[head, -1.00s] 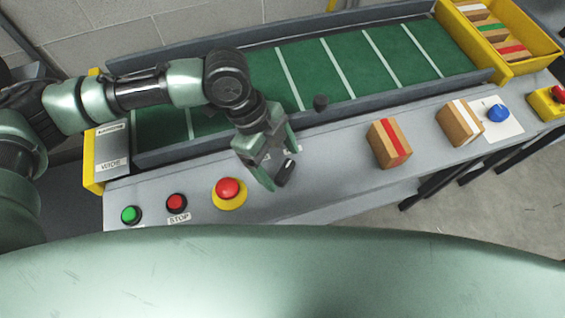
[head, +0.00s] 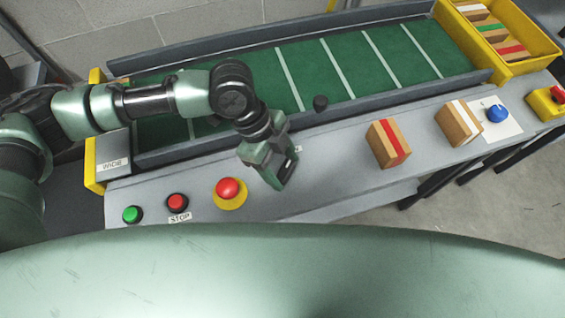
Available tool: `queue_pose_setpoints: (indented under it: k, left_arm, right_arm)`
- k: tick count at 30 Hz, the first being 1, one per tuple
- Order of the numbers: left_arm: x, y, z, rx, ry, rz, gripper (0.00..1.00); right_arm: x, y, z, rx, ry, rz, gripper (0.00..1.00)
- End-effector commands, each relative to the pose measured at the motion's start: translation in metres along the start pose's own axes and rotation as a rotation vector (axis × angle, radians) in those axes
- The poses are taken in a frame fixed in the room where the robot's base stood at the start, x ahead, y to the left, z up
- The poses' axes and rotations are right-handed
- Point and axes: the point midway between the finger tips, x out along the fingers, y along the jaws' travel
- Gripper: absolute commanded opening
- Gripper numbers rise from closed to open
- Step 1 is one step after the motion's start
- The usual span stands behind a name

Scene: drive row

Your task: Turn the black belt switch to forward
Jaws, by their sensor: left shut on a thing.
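The black belt switch (head: 287,171) is on the grey control ledge, to the right of the red mushroom button. Only a dark part of it shows between the fingers, so which way it points cannot be told. My left gripper (head: 281,175) reaches down over the switch from the upper left and is shut on it. A small label behind the gripper is mostly covered. My right gripper is not in view.
A green button (head: 132,214), a red stop button (head: 177,202) and a red mushroom button (head: 228,188) line the ledge at left. A red-striped block (head: 388,143) and a white-striped block (head: 458,124) stand at right. The green belt (head: 345,72) runs behind.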

Motion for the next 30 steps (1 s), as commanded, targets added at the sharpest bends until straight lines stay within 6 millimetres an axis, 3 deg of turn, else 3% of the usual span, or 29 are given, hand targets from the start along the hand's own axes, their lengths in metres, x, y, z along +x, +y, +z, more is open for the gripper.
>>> queue_pose_setpoints:
  k: [8,30]
  left_arm:
    - [-0.006,0.003,-0.003,-0.151,0.003,-0.057,0.20]
    - [-0.006,0.006,-0.007,-0.794,0.002,-0.323,0.20]
  right_arm:
    - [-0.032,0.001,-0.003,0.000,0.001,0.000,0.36]
    - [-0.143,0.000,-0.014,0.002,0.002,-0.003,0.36]
